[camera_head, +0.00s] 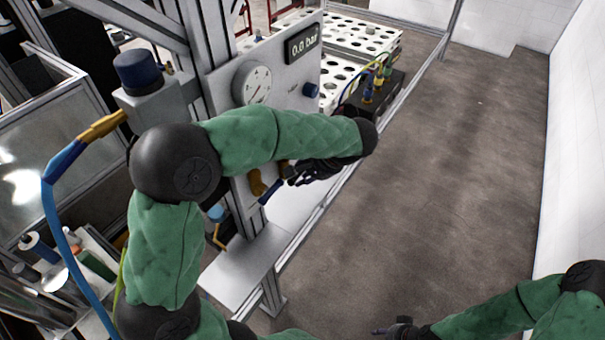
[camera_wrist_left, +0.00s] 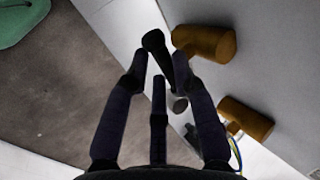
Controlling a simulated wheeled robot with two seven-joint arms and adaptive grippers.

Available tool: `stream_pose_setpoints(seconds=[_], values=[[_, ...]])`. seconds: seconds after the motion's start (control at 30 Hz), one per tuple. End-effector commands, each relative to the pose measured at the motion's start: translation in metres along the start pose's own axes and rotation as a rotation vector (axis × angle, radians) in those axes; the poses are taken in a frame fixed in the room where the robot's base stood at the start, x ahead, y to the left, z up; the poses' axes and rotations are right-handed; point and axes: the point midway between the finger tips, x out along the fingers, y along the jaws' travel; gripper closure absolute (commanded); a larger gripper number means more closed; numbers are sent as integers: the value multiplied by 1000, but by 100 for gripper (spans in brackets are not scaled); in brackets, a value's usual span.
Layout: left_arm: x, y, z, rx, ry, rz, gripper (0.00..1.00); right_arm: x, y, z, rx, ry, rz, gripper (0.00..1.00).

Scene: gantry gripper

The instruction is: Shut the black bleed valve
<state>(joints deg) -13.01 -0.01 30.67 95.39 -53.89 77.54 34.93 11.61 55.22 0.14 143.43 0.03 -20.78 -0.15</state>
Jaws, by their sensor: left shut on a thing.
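The black bleed valve shows in the left wrist view as a dark lever (camera_wrist_left: 154,40) beside a brass body (camera_wrist_left: 203,43) on the pale panel. My left gripper (camera_wrist_left: 160,78) has its dark fingers around the lever and is shut on it. In the head view my left gripper (camera_head: 298,176) is at the panel's lower right, where it hides most of the black lever. My right gripper (camera_head: 390,331) is low at the bottom edge, away from the panel, too small and dark to show its fingers' state.
The panel (camera_head: 225,90) carries a round gauge (camera_head: 252,83) and a display (camera_head: 302,42) reading 0.0 bar. A blue-handled brass valve (camera_head: 268,190) sits close to my left gripper. A second brass part (camera_wrist_left: 246,118) shows in the wrist view. The floor (camera_head: 450,170) to the right is clear.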

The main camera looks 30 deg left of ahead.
Motion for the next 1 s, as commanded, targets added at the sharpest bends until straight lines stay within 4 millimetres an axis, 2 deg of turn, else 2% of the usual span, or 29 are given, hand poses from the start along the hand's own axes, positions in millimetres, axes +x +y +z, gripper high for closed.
stream_pose_setpoints(seconds=[0.3,0.6,0.63,0.7,1.0], values=[[-2,-3,-2,40,-59,-5,100,-19,-7,1,0,0,0,60],[0,-2,-2,47,-65,-7,100,-18,-6,1,0,0,0,60],[0,-2,-2,46,-65,-7,69,-18,-6,1,0,0,0,60],[-1,-2,-2,46,-65,-7,50,-18,-6,1,0,0,0,60],[0,-1,-2,45,-66,-5,49,-18,-6,1,0,0,0,60]])
